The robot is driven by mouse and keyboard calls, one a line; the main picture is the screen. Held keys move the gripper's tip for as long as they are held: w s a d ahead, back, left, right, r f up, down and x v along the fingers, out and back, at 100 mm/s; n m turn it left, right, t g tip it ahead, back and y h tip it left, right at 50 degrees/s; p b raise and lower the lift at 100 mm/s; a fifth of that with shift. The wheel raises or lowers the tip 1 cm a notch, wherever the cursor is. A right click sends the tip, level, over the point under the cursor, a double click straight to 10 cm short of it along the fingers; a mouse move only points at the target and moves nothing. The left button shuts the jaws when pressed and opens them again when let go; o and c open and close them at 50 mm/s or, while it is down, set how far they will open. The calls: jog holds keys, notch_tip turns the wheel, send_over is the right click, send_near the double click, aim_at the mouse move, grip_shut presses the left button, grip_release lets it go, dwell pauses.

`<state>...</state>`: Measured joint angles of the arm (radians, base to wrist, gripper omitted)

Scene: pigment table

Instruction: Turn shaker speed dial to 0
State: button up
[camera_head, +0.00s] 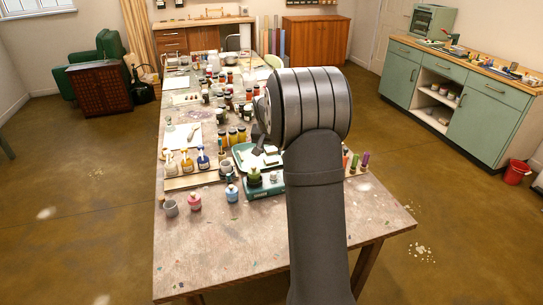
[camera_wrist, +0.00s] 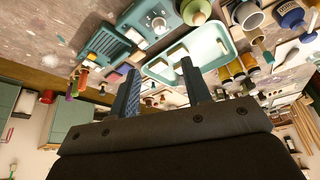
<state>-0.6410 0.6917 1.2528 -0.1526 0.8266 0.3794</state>
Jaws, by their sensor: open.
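A teal box-shaped device (camera_wrist: 128,30) with a light round dial (camera_wrist: 158,23) on its face shows at the top of the wrist view. It looks like the shaker. I cannot read the dial's setting. In the head view only a dark bit of the gripper (camera_head: 259,142) shows left of my wrist.
A pale green tray (camera_wrist: 157,69) lies beside the device. Bottles and jars crowd around it, including a green-capped bottle (camera_head: 254,177), a blue bottle (camera_head: 231,190) and a pink jar (camera_head: 194,202). The front of the table (camera_head: 230,250) is clear.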

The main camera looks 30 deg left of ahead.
jog(key=shift+s+r, duration=0.1)
jog(key=shift+r, duration=0.3)
jog(key=w+d+f+n+t+y, duration=0.1)
jog(key=w+d+f+t, duration=0.15)
jog(key=f, duration=0.35)
jog(key=s+d+f+n+t+y, duration=0.3)
jog(key=s+d+f+y, duration=0.3)
jog(key=s, duration=0.3)
jog(key=x, duration=0.5)
jog(key=r+x, duration=0.1)
jog(key=x, duration=0.5)
jog(key=w+x, duration=0.1)
jog(key=x, duration=0.4)
jog(key=shift+w+a+r, duration=0.1)
jog(key=shift+w+r, duration=0.15)
jog(key=shift+r, duration=0.05)
jog(key=shift+c, duration=0.4)
grip_shut()
jog(key=shift+t, duration=0.25)
